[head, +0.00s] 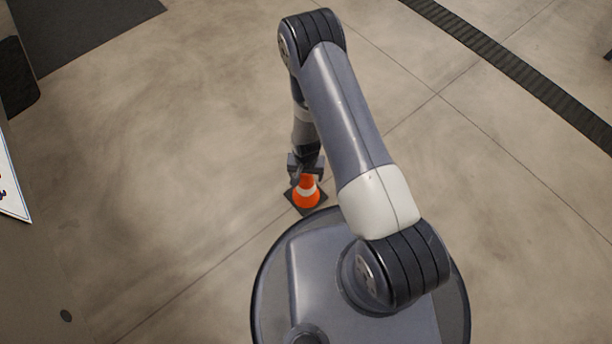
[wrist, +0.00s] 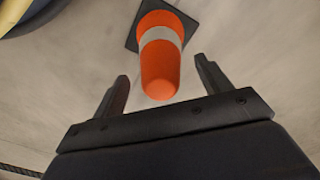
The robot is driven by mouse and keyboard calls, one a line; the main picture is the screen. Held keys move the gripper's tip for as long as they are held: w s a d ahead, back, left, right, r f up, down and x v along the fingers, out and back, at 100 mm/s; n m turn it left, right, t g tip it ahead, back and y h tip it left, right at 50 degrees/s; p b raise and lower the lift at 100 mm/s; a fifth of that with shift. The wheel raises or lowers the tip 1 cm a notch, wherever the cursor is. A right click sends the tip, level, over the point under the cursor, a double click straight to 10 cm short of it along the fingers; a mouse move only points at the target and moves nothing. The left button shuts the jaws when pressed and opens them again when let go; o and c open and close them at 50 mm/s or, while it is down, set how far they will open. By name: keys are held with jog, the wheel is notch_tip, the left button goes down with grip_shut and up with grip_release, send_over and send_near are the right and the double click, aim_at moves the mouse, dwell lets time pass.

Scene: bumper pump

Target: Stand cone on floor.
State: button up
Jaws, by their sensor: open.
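An orange traffic cone (head: 306,195) with a white band and a dark square base stands upright on the floor, just in front of my base in the head view. It also shows in the wrist view (wrist: 160,62), with its tip toward my gripper and its base farther away. My gripper (head: 305,173) is at the cone's top in the head view. In the wrist view my gripper (wrist: 163,85) is open, with one finger on each side of the cone's upper part. Gaps show between both fingers and the cone, so neither appears to touch it.
The concrete floor (head: 180,150) around the cone is clear. A dark grated strip (head: 520,72) crosses the upper right. A dark mat (head: 80,30) lies at the upper left. A brownish surface with a white sign (head: 10,180) is at the left edge.

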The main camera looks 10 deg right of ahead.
notch_tip(320, 180, up, 9)
jog(key=p, duration=0.2)
jog(key=shift+p, duration=0.4)
